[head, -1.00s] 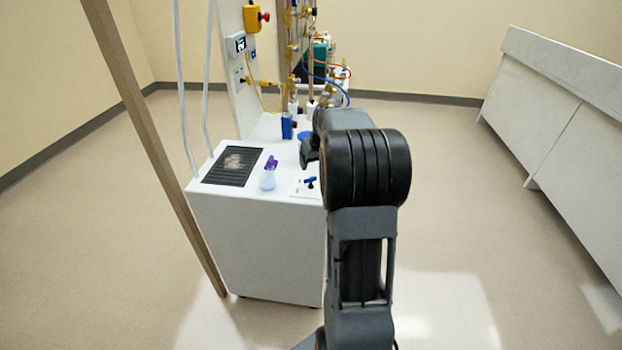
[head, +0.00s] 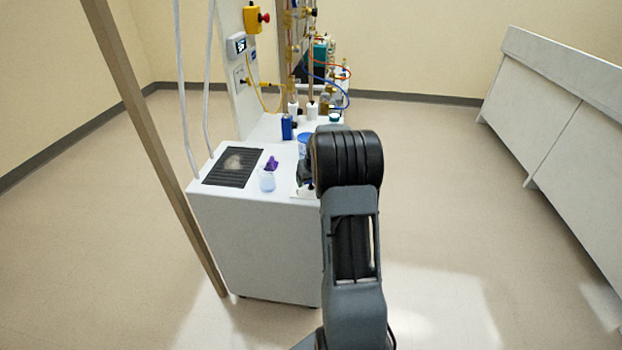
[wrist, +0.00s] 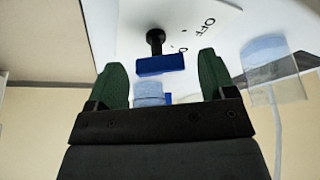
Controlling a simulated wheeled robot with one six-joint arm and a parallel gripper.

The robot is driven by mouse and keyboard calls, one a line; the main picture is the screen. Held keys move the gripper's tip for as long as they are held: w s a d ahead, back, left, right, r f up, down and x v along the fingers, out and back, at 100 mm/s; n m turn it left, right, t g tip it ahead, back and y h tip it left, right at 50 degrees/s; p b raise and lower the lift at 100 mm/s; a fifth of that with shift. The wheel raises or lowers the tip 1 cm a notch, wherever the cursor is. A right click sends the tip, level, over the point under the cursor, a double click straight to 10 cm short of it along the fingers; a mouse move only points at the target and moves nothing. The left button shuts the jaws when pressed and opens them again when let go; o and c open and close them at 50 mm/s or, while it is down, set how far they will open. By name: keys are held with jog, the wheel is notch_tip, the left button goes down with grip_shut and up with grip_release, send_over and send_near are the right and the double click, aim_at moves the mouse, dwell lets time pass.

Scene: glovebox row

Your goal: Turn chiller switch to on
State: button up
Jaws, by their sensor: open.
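The chiller switch (wrist: 160,64) shows in the wrist view as a blue bar handle on a black stem, on a white plate (wrist: 200,12) with a printed OFF. A second mark beside the stem is too small to read surely. My gripper (wrist: 161,59) is open, its two green fingers on either side of the blue handle, with gaps visible at both sides. I cannot tell whether the handle is fully between the fingertips or just beyond them. In the head view my arm hides the switch; only an edge of its plate (head: 304,194) shows.
A light blue beaker (head: 267,182) and a purple item (head: 271,163) stand left of the switch on the white cabinet (head: 255,235). A dark grille (head: 232,167) lies farther left. A blue block (head: 287,127) and tubing stand behind.

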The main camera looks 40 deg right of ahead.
jog(key=shift+c, duration=0.2)
jog(key=c, duration=0.9)
jog(key=m, duration=0.2)
jog(key=shift+a+m+g+h, duration=0.1)
jog(key=shift+m+g+h, duration=0.2)
jog(key=shift+m+h, duration=0.1)
jog(key=shift+w+m+g+h+b, duration=0.15)
jog(key=shift+m+h+b, duration=0.15)
jog(key=shift+m, duration=0.4)
jog(key=shift+m+g+h+b, duration=0.2)
jog(key=shift+m+b, duration=0.2)
jog(key=shift+m, duration=0.3)
